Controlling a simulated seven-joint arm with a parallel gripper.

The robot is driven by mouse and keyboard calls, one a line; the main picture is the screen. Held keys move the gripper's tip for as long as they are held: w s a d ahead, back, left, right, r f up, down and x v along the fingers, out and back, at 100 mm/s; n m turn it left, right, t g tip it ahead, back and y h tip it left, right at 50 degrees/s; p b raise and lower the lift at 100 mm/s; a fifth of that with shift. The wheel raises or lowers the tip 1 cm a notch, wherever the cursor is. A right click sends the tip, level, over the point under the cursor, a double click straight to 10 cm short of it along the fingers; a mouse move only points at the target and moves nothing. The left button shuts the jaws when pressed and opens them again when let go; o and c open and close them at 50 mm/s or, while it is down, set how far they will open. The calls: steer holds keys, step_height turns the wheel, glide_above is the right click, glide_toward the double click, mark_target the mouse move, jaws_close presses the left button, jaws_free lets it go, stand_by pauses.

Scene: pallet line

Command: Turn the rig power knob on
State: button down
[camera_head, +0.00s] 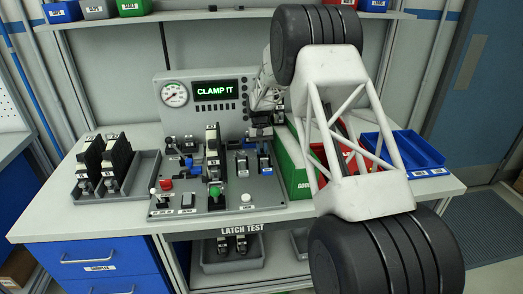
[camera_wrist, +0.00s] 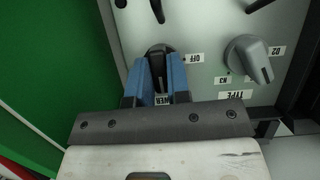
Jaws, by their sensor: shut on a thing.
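In the wrist view the black power knob (camera_wrist: 158,50) sits on the grey panel, between the blue-padded fingers of my gripper (camera_wrist: 160,68). My gripper is shut on it. An "OFF" label (camera_wrist: 193,59) is just right of the knob, and a label partly hidden by the fingers is below it. The fingers cover much of the knob, so I cannot tell its exact setting. In the head view my gripper (camera_head: 262,117) is at the right end of the rig's upright panel (camera_head: 205,83); the knob cannot be made out there.
A grey selector knob (camera_wrist: 248,56) labelled "TYPE" is right of the power knob. A green bin (camera_head: 298,172) stands close to the gripper, with a blue bin (camera_head: 410,152) farther right. The rig display (camera_head: 215,90) reads "CLAMP IT". Clamps and buttons fill the base plate (camera_head: 165,209).

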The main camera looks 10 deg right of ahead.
steer(key=shift+m, duration=0.3)
steer(key=c, duration=1.1)
jaws_free()
steer(key=v, duration=0.8)
